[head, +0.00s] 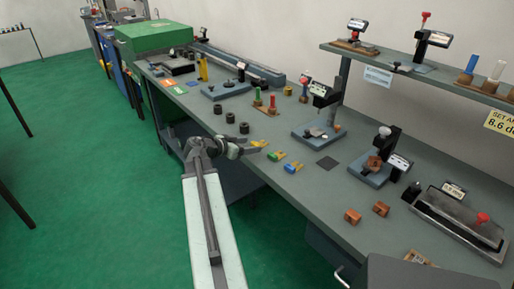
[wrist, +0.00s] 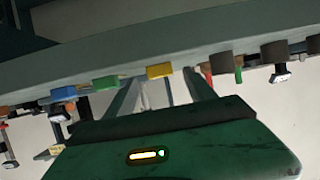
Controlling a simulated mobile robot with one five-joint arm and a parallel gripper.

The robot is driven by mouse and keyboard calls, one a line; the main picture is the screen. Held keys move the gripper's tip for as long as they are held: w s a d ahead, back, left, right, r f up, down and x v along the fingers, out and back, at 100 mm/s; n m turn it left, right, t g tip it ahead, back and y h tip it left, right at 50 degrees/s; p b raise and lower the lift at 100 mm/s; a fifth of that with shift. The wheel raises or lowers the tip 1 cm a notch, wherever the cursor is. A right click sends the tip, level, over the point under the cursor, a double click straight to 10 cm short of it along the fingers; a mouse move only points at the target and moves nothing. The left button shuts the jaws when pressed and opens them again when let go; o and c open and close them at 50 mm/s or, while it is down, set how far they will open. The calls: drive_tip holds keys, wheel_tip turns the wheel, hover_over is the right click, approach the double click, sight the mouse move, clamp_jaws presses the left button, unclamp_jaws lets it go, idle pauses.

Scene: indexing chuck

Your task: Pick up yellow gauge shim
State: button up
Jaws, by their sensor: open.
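The yellow gauge shim (head: 259,144) lies near the front edge of the bench, just off my fingertips. In the wrist view, which looks upside down, the yellow gauge shim (wrist: 159,71) shows between my two fingers, ahead of them. My gripper (head: 249,148) is open and empty, low at the bench's front edge. In the wrist view my gripper (wrist: 166,88) has its fingers spread to either side of the shim. I cannot tell whether they touch it.
A green piece (head: 276,156) and a blue piece (head: 293,167) lie in a row to the right of the shim. Several dark cylinders (head: 230,117) stand to the left. A dark square pad (head: 327,163) lies further right. A gauge stand (head: 322,130) stands behind.

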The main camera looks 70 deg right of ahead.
drive_tip(key=shift+x, duration=1.1)
drive_tip(key=shift+c, duration=0.3)
clamp_jaws()
drive_tip(key=shift+r, duration=0.1)
wheel_tip(320, 180, up, 10)
drive_tip(key=p, duration=1)
